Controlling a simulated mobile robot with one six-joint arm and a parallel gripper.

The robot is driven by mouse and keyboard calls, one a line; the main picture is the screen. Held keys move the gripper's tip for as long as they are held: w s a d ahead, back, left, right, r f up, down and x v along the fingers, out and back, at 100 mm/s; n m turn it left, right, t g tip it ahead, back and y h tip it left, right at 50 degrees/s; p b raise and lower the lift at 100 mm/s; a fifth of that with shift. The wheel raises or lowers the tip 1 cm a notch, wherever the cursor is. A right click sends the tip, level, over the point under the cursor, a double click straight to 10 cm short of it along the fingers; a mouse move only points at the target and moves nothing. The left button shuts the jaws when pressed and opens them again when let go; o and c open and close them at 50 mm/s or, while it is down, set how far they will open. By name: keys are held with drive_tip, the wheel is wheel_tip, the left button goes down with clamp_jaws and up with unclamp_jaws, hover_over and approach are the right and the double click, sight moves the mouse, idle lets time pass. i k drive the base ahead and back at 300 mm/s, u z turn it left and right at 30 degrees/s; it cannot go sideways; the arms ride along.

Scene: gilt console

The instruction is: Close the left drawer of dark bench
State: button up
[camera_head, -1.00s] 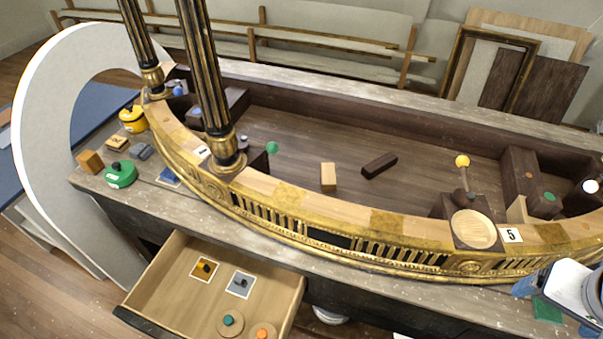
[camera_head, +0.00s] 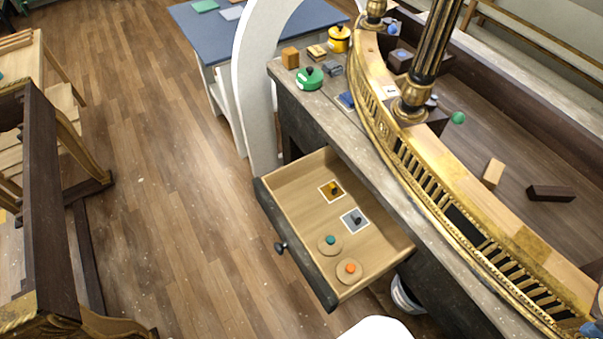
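The left drawer (camera_head: 303,183) of the dark bench (camera_head: 345,128) is pulled well out from under the worn bench top. Its dark front panel has a round knob (camera_head: 281,248) and faces the open floor at lower left. Inside the pale drawer lie a yellow piece (camera_head: 335,188) and a grey piece (camera_head: 356,219) on square plates, and two round wooden discs with a teal knob (camera_head: 331,240) and an orange knob (camera_head: 350,268).
A white arch (camera_head: 250,75) stands beside the bench's left end. A gilt curved rail (camera_head: 440,165) runs along the bench top. A white bucket (camera_head: 404,296) stands under the bench. Dark wooden furniture (camera_head: 45,200) is at left. The wooden floor before the drawer is clear.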

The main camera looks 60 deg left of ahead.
sight(289, 197)
drive_tip(key=u, duration=2.5)
drive_tip(key=k, duration=0.95)
drive_tip(key=u, duration=0.05)
drive_tip(key=i, duration=0.9)
drive_tip(key=u, duration=0.8)
